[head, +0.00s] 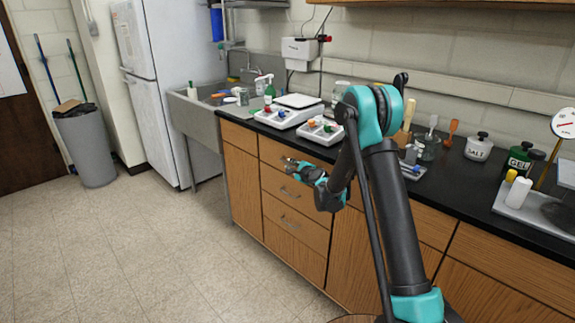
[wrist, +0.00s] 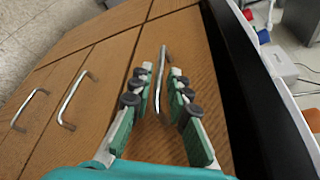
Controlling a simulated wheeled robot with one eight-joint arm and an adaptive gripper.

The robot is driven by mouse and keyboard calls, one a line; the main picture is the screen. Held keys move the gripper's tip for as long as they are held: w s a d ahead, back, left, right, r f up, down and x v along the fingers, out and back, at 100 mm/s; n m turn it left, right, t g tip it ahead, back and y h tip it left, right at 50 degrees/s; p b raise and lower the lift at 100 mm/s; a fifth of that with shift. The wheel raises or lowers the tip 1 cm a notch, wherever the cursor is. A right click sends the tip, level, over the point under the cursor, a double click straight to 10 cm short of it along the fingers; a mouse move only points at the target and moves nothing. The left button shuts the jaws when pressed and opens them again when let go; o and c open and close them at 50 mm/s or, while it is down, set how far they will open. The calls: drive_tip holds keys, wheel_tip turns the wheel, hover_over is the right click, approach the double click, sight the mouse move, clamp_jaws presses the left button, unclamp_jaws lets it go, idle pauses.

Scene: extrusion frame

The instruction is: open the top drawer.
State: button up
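The top drawer (head: 271,148) is the uppermost wooden front in the stack under the black counter, and it looks closed. In the wrist view, its front (wrist: 195,45) carries a curved metal handle (wrist: 162,60). My gripper (wrist: 160,72) is open, with its green-and-grey fingers on either side of this handle. Whether the fingers touch the handle cannot be told. In the head view, my gripper (head: 291,163) is at the top drawer's front and hides its handle.
The black counter (head: 455,180) above holds scales, jars and tools. A sink (head: 195,115) and fridge (head: 165,70) stand left. The floor (head: 150,250) before the drawers is clear.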

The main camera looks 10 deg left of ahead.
sight(289, 164)
drive_tip(key=shift+x, duration=1.75)
drive_tip(key=shift+c, duration=0.6)
clamp_jaws()
